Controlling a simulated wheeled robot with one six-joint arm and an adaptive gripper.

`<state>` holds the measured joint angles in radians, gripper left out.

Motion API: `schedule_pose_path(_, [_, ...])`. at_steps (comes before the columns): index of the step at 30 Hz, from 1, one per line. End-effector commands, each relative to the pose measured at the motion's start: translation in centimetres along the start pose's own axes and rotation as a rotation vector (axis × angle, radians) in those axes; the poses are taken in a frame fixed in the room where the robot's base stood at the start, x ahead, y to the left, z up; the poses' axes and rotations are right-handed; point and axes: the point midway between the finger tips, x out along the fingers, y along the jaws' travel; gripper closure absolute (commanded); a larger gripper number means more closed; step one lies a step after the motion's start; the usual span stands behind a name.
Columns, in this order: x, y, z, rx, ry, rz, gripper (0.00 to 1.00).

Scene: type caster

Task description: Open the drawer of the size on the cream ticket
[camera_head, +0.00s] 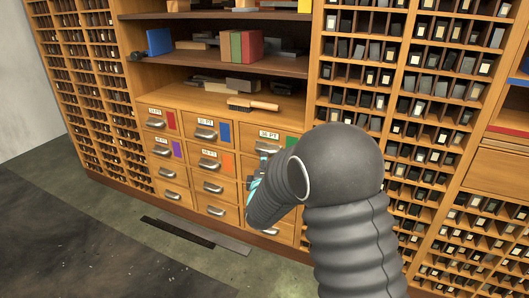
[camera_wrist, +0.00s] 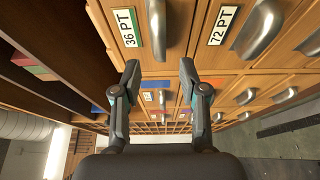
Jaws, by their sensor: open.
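A bank of small wooden drawers with metal cup pulls stands below the shelves. In the head view, its top row has a red-marked drawer (camera_head: 159,122), a blue-marked 30 PT drawer (camera_head: 206,130) and a green-marked 36 PT drawer (camera_head: 266,139). Below are a purple-marked drawer (camera_head: 166,148) and an orange-marked drawer (camera_head: 213,160). The wrist view shows the 36 PT label (camera_wrist: 127,27) and 72 PT label (camera_wrist: 223,25) close up. My gripper (camera_wrist: 160,78) is open and empty before the right-hand drawers, partly hidden by my arm in the head view. I cannot make out a cream ticket.
A brush (camera_head: 253,104) lies on the counter above the drawers. Shelves hold books (camera_head: 238,46) and dark blocks. Type racks (camera_head: 400,120) flank the bank.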

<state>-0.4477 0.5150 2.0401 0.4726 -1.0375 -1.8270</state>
Motion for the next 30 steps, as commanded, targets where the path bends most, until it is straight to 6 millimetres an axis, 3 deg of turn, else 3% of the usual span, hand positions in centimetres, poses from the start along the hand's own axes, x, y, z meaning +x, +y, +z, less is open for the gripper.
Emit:
schedule_pose_path(6, [4.1, 0.0, 0.1, 0.001, -0.002, 0.000, 0.57])
schedule_pose_path(12, [6.8, 0.0, 0.1, 0.002, -0.001, 0.000, 0.57])
schedule_pose_path(18, [7.9, 0.0, 0.1, 0.001, 0.000, 0.000, 0.57])
schedule_pose_path(26, [8.0, 0.0, 0.1, 0.001, 0.000, -0.001, 0.57])
schedule_pose_path(30, [8.0, 0.0, 0.1, 0.002, 0.000, -0.001, 0.87])
